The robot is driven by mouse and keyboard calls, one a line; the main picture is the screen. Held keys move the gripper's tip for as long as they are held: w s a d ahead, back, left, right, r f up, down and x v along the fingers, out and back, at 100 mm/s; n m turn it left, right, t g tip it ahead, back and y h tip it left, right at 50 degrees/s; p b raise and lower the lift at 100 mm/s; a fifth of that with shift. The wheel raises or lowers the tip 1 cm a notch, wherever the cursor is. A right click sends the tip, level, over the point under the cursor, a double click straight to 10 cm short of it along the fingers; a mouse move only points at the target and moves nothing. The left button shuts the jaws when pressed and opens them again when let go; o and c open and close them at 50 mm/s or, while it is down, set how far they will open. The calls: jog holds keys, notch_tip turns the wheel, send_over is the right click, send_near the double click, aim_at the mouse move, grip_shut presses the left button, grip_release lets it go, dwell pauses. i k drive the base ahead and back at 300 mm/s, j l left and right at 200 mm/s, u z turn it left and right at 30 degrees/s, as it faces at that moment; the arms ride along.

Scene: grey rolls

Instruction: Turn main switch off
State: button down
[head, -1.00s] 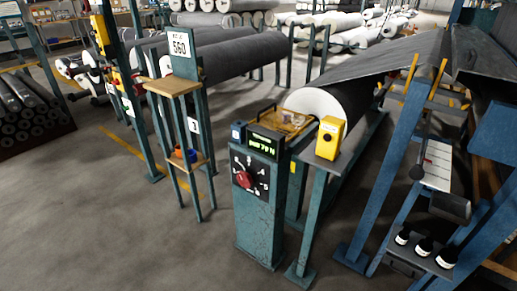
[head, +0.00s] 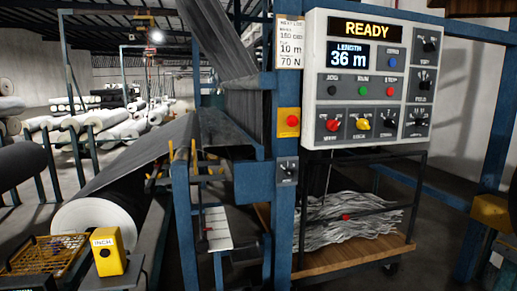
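A small grey switch box (head: 287,170) with a dark knob is on the post below left of the panel. The labels are too small to tell which is the main switch. My gripper is not in view.
A yellow box with a red button (head: 289,122) is on the post. A yellow INCH box (head: 107,252) stands near a large roll (head: 95,225) at lower left. A wooden-decked cart (head: 350,258) with grey strips stands under the panel. Blue posts stand in front.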

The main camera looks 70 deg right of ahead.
aim_at(332, 125)
jog(key=z, duration=2)
